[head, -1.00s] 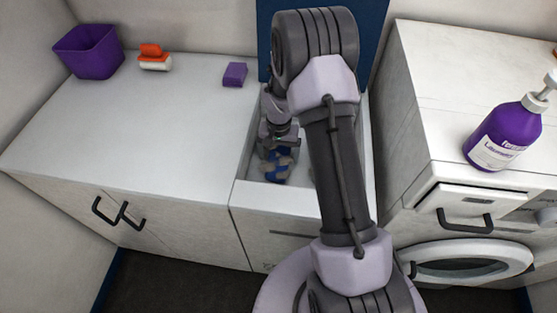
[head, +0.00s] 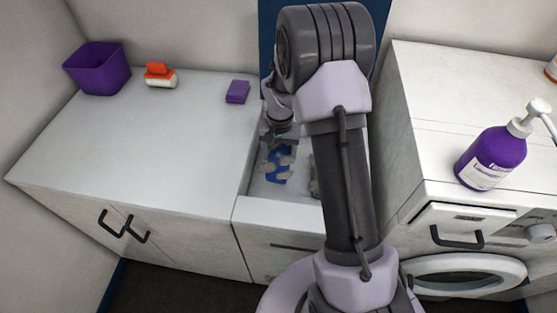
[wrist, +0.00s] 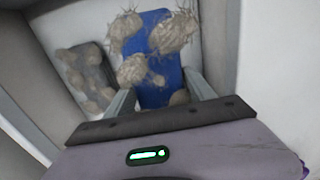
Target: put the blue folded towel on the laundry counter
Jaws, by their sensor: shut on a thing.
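The blue folded towel (wrist: 168,75) is a flat blue slab with tan, hairy clumps on it. In the wrist view its near end lies between the two fingers of my gripper (wrist: 161,92), which is shut on it. In the head view the towel (head: 280,176) shows inside the white tub, below my gripper (head: 282,140); my arm covers part of the tub. I cannot tell whether the towel is clear of the tub floor. A white worktop (head: 430,95) above the washer is at the right, and a white counter (head: 150,140) is at the left.
A grey piece with similar clumps (wrist: 88,75) lies left of the towel in the tub. The left counter holds a purple bin (head: 97,70), an orange-and-white brush (head: 160,76) and a purple block (head: 238,92). A purple pump bottle (head: 492,158) stands on the right worktop.

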